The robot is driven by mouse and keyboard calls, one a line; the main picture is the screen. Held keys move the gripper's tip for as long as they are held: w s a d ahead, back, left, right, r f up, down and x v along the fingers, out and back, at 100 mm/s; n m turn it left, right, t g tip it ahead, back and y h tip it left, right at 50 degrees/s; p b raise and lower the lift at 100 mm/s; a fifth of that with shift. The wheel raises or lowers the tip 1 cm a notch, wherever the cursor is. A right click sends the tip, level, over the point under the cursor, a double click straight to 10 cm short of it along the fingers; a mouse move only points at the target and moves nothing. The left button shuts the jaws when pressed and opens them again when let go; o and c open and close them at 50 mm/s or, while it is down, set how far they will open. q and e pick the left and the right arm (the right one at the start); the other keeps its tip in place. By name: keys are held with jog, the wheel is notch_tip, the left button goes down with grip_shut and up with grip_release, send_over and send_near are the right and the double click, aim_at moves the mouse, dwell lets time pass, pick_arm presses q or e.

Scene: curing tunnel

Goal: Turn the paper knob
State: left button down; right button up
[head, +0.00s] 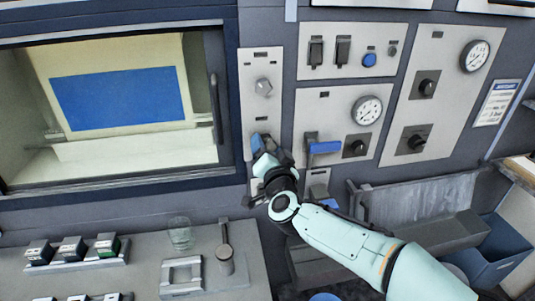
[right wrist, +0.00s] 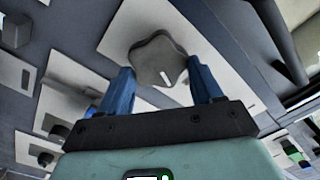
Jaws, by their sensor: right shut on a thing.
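The paper knob (right wrist: 157,58) is a grey, lobed knob with a white mark on its face, seen in the right wrist view on a pale panel. My right gripper (right wrist: 160,76) has its blue fingers on either side of it and is shut on it. In the head view my right gripper (head: 262,146) is at the lower part of the narrow pale panel (head: 249,115) right of the window, and it hides the knob there. Another grey knob (head: 263,87) sits higher on that panel. The labels are too small to read. My left gripper is not in view.
A window (head: 120,95) with a vertical handle (head: 215,110) is at left. Below, a ledge holds a glass (head: 179,233) and a grey lever (head: 225,250).

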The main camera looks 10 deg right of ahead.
jog(key=m+b, duration=0.1)
jog(key=m, duration=0.1)
jog(key=m+b, duration=0.1)
jog(key=m, duration=0.2)
jog(key=shift+d+f+m+b, duration=0.1)
jog(key=shift+f+m+b, duration=0.2)
jog(key=shift+b, duration=0.1)
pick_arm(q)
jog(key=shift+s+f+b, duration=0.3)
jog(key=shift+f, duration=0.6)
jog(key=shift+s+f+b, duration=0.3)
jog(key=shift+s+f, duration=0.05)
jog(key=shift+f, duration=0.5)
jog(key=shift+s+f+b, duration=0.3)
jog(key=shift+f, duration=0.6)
pick_arm(e)
jog(key=shift+f+m, duration=0.1)
jog(key=shift+m, duration=1.7)
jog(key=o, duration=1.1)
jog(key=shift+c, duration=0.2)
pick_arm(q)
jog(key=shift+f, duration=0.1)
pick_arm(e)
jog(key=shift+s, duration=0.15)
pick_arm(q)
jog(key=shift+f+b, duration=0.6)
jog(key=shift+b, duration=0.2)
pick_arm(e)
jog(key=s, duration=1.3)
